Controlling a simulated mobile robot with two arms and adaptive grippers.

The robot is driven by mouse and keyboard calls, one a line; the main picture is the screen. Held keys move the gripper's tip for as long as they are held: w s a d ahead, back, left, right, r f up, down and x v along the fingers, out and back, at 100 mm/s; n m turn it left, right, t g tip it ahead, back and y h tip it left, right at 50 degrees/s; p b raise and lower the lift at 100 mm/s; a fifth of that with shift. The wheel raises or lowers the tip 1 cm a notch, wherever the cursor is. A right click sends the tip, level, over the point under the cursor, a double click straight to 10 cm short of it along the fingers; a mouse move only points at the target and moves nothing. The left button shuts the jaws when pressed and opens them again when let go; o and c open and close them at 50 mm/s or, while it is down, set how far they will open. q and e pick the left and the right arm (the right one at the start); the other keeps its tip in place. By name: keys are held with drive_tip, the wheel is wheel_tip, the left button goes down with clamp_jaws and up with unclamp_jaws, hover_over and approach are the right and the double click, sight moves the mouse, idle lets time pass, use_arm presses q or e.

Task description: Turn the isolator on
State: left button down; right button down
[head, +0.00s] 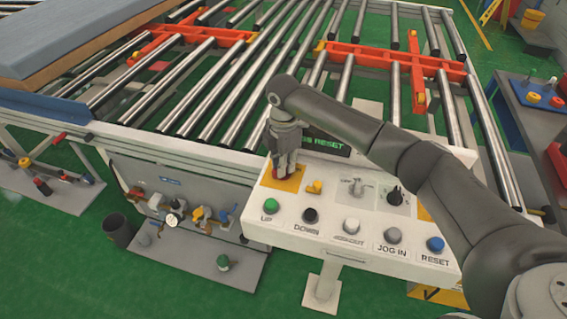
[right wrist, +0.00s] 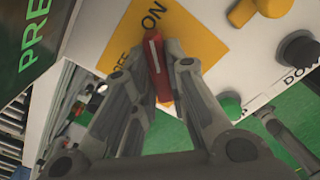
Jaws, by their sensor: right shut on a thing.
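The isolator's red handle (right wrist: 157,65) sits on a yellow plate (right wrist: 195,45) in the right wrist view. The plate carries the word ON near the handle's far end, and other lettering that is partly hidden. A white line runs along the handle, its far end close to ON. My right gripper (head: 284,168) is shut on the red handle, with its fingers on either side. In the head view the yellow plate (head: 292,183) shows at the panel's left, and the gripper hides most of the handle. My left gripper is not in view.
The white control panel (head: 330,172) has a yellow knob (head: 315,187), a black selector (head: 395,195) and a row of buttons, including green UP (head: 271,206) and blue RESET (head: 435,244). A green-lettered display (head: 335,147) stands behind. The roller conveyor (head: 240,85) lies beyond.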

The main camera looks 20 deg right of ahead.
drive_tip(key=shift+m, duration=0.4)
drive_tip(key=c, duration=1.4)
unclamp_jaws()
drive_tip(key=shift+c, duration=0.2)
wheel_tip(320, 180, up, 12)
